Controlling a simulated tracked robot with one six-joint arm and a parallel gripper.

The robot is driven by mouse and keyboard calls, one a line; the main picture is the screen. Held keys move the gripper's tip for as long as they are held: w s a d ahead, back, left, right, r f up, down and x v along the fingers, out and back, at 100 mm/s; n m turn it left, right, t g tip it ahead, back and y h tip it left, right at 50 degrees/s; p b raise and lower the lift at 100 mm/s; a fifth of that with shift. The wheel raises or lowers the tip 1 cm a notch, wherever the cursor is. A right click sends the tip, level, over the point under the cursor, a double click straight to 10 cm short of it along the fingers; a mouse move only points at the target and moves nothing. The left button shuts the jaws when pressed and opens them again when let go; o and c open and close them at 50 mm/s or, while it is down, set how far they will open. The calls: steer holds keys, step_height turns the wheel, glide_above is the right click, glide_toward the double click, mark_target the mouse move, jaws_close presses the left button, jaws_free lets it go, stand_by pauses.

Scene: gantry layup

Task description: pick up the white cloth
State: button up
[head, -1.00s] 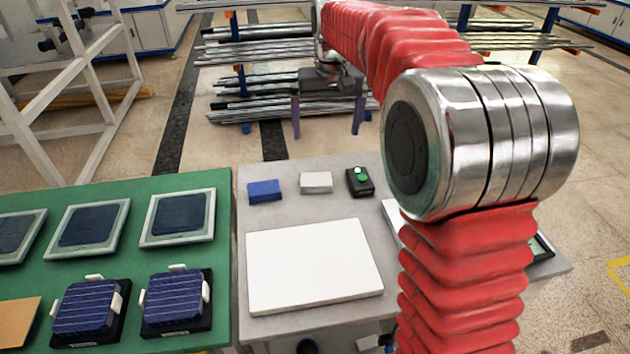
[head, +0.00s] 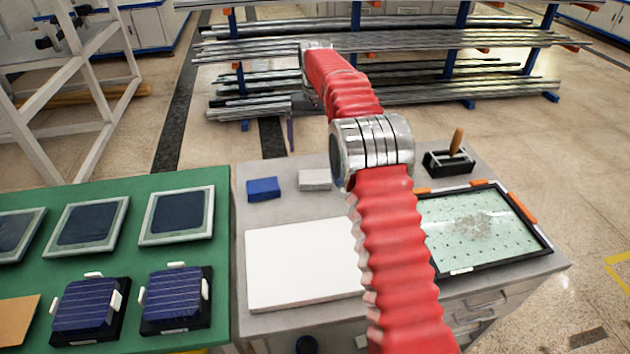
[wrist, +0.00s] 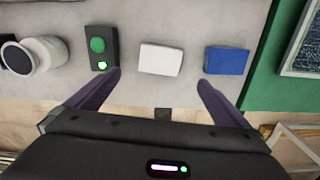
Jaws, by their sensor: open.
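The white cloth (head: 315,180) is a small folded white block on the grey table, just right of the blue one in the head view. In the wrist view the white cloth (wrist: 160,59) lies flat just beyond my fingertips, roughly centred between them. My gripper (wrist: 159,80) is open and empty, its two dark purple fingers apart. In the head view my arm hides most of it; only a thin purple finger shows past the table's far edge. I cannot tell its height above the table.
The blue cloth (wrist: 226,61) and a black button box (wrist: 101,50) with green lights flank the white cloth. A large white slab (head: 300,266), a framed glass panel (head: 480,228) and a black holder with a wooden handle (head: 450,160) are on the grey table. Metal bar racks stand behind.

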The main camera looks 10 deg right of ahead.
steer(key=shift+f, duration=0.1)
glide_above(315, 176)
step_height(315, 176, down, 8)
steer(key=shift+f, duration=0.2)
stand_by(0.4)
steer(key=shift+f, duration=0.1)
steer(key=shift+f, duration=2.5)
steer(key=shift+c, duration=0.6)
steer(key=c, duration=0.9)
